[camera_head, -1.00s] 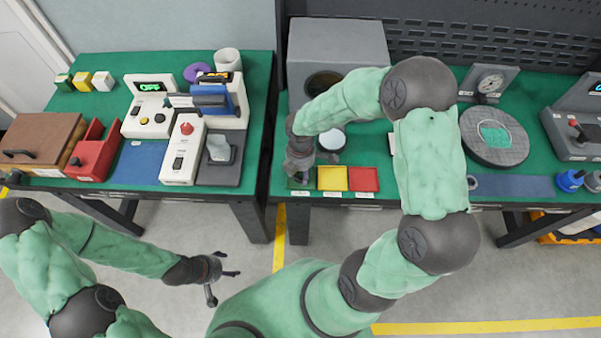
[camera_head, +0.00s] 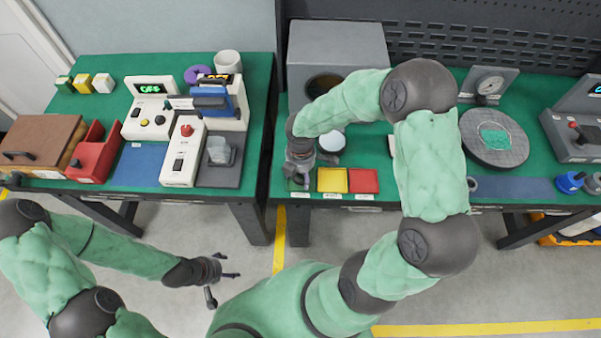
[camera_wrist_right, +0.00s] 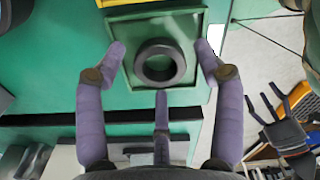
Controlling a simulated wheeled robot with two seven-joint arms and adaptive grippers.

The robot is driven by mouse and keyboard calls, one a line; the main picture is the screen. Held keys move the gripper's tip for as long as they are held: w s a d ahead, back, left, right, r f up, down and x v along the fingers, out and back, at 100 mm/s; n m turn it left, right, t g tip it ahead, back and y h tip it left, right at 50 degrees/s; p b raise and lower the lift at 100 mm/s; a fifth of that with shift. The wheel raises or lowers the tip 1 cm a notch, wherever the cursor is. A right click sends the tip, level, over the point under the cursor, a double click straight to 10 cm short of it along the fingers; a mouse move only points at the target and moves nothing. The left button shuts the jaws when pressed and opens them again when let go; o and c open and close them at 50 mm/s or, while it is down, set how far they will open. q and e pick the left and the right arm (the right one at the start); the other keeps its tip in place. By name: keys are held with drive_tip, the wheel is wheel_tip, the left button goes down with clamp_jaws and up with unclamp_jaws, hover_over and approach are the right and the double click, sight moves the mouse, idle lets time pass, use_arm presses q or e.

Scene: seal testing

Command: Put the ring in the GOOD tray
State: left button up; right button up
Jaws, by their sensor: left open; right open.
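In the right wrist view, a dark grey ring (camera_wrist_right: 160,81) lies flat in a small green tray (camera_wrist_right: 193,93), near its middle. My right gripper (camera_wrist_right: 160,72) is open, with its fingers spread around the ring and apart from it. In the head view, my right gripper (camera_head: 299,172) is over the green tray (camera_head: 297,186) at the left front of the right table, hiding most of the tray and the ring in it. The label in front of the tray is too small to read. My left gripper (camera_head: 222,275) is open and empty, over the floor in front of the tables.
A yellow tray (camera_head: 332,180) and a red tray (camera_head: 363,180) stand to the right of the green one. A grey box (camera_head: 340,42) is behind them. Another ring (camera_head: 472,184) is at the left end of a blue mat (camera_head: 520,188). A gap separates the tables.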

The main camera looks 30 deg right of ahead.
use_arm(q)
wheel_tip(320, 180, up, 4)
drive_tip(key=p, duration=0.3)
drive_tip(key=shift+p, duration=0.35)
use_arm(e)
wheel_tip(320, 180, up, 12)
